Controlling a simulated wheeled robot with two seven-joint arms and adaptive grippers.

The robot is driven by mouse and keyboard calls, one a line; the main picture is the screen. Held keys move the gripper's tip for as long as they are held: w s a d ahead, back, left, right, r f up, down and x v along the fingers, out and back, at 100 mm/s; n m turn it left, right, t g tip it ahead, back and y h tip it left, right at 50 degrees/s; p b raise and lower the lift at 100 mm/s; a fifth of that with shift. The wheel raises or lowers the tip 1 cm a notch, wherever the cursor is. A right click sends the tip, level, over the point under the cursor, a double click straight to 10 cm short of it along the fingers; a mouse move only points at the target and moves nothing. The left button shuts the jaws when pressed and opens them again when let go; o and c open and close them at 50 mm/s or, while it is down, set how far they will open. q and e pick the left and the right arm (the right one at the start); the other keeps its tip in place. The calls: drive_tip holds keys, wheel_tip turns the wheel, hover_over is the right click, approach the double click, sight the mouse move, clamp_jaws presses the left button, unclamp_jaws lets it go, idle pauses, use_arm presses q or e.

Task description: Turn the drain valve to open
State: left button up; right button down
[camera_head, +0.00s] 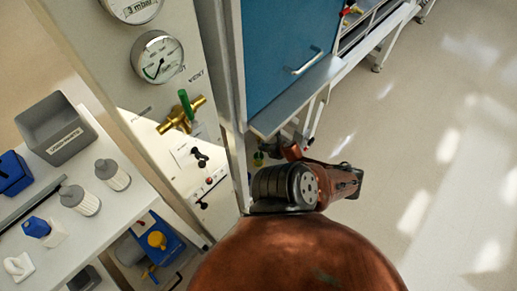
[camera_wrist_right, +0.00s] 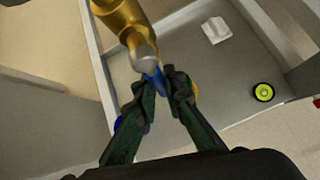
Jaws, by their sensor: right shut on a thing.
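The brass drain valve (camera_wrist_right: 122,18) shows at the top of the right wrist view, with a silver stem and a narrow blue lever (camera_wrist_right: 154,80). My right gripper (camera_wrist_right: 160,88) is shut on the blue lever, its dark fingertips on either side of it. The fingers hide part of the lever, so its exact angle is hard to read. In the head view my right gripper (camera_head: 259,158) is small and partly hidden behind the panel's edge and my arm. I cannot make out the drain valve there. My left gripper is in neither view.
A panel carries gauges (camera_head: 157,57) and another brass valve with a green handle (camera_head: 182,112). A blue cabinet door (camera_head: 283,50) stands beyond the panel. A grey bin (camera_head: 56,128) is on the left bench. Below the wrist lies a grey tray (camera_wrist_right: 235,105). Floor at right is clear.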

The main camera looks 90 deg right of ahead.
drive_tip(key=shift+s+f, duration=0.1)
drive_tip(key=c, duration=2)
unclamp_jaws()
drive_tip(key=v, duration=1.2)
